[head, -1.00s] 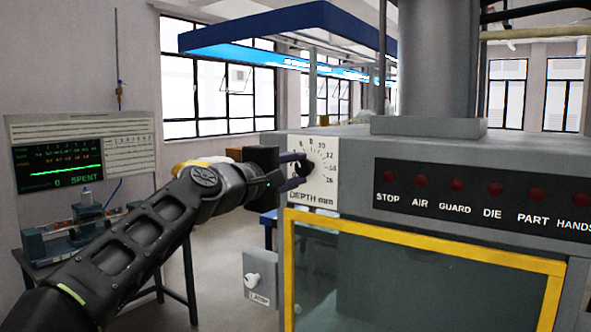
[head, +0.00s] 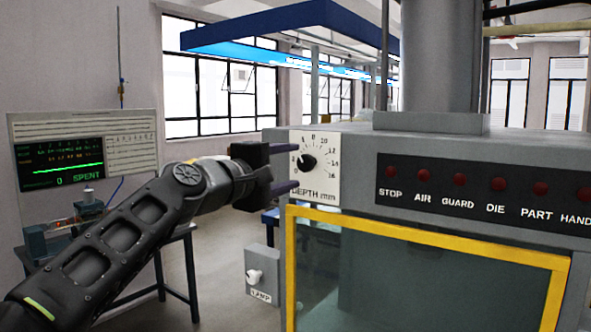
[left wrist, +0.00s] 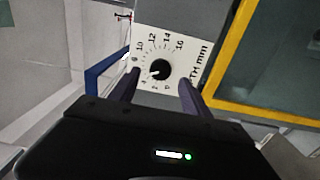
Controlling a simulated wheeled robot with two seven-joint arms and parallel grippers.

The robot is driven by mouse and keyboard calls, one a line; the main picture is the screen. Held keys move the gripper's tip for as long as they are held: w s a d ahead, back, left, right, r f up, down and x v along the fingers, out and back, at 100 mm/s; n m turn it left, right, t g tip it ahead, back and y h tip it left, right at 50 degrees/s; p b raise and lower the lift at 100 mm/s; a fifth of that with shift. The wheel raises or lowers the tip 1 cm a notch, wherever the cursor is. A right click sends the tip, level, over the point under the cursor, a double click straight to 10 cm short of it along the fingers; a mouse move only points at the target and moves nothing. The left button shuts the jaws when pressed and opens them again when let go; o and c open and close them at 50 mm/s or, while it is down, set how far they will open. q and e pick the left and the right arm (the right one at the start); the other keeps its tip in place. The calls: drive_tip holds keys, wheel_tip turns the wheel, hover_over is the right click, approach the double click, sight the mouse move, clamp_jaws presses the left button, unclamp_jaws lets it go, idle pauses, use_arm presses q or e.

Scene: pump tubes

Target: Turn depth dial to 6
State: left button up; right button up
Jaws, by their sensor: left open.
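The depth dial (head: 307,163) is a black round knob with a white pointer mark on a white plate (head: 327,189) marked DEPTH mm, at the front left corner of the grey machine. Its pointer aims left, slightly down in the left wrist view; the exact number is too small to read surely. My left gripper (head: 285,168) is open, just left of the knob in the head view. In the left wrist view the knob (left wrist: 160,69) shows whole between and beyond the two dark fingers, with nothing gripped. My right gripper is not in view.
A lamp switch box (head: 262,273) hangs below the dial. A yellow-framed guard window (head: 430,236) and a row of labelled red lights (head: 459,179) are on the machine front. A screen (head: 60,165) reading 0 SPENT stands at the left above a bench.

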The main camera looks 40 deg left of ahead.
use_arm(q)
drive_tip(key=s+b, duration=0.1)
drive_tip(key=s, duration=0.3)
drive_tip(key=shift+s+d, duration=0.1)
drive_tip(key=shift+s, duration=0.3)
